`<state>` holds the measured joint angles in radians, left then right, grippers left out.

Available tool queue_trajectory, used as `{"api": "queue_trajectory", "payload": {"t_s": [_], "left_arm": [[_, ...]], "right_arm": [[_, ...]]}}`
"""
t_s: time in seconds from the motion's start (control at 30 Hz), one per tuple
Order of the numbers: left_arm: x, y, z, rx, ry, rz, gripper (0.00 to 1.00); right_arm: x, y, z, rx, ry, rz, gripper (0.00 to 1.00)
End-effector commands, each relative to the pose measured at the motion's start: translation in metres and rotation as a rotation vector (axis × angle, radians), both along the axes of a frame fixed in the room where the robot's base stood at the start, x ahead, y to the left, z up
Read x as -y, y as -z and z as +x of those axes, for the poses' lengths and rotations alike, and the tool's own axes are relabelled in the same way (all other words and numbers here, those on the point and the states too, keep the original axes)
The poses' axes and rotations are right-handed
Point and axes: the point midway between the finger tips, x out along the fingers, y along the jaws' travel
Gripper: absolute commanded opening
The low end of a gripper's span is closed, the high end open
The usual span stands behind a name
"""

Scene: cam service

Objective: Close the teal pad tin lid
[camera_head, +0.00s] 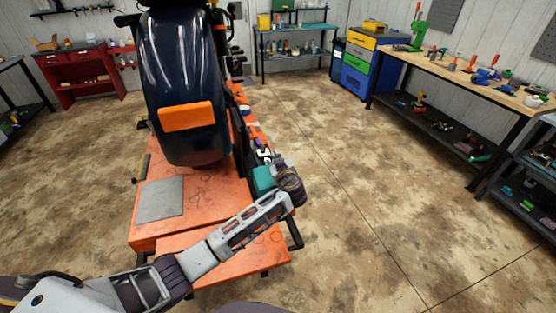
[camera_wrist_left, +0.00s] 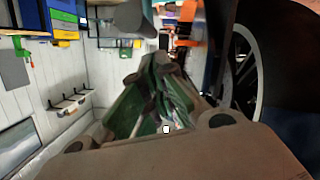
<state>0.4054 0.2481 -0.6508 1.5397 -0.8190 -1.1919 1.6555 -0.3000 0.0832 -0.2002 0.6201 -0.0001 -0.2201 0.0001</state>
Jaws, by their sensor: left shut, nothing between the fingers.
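The teal pad tin (camera_head: 264,179) shows as a small teal block at the right edge of the orange lift table, beside the motorcycle's rear wheel. My left gripper (camera_head: 281,163) is right beside it, on its right side. Whether they touch, I cannot tell. The lid's angle is too small and partly hidden to read. In the left wrist view my left gripper's fingers (camera_wrist_left: 151,68) come together in the middle, shut and with nothing held. Green surfaces show around the fingers there, but I cannot tell the tin from the finger links. My right gripper is not in view.
The motorcycle's rear fender (camera_head: 182,75) stands over the orange lift table (camera_head: 160,228). A grey plate (camera_head: 160,199) lies on the table. A workbench (camera_head: 470,75) with tools stands at the right, a red cabinet (camera_head: 80,75) at the back left. The floor to the right is clear.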

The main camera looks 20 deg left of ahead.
Motion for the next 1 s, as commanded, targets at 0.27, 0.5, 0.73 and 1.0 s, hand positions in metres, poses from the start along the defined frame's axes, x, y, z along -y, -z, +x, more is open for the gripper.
{"api": "queue_trajectory", "payload": {"t_s": [0.27,0.5,0.73,1.0], "left_arm": [[0.003,0.009,0.002,0.000,0.001,0.000,0.00],[0.004,0.010,0.002,0.001,0.001,-0.001,0.00],[0.004,0.011,0.002,0.001,0.001,-0.001,0.00],[0.008,0.014,0.003,0.001,0.004,-0.003,0.00]], "right_arm": [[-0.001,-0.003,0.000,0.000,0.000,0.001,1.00],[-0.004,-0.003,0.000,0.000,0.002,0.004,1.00],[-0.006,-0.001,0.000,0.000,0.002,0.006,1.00],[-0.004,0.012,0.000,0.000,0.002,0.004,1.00]]}}
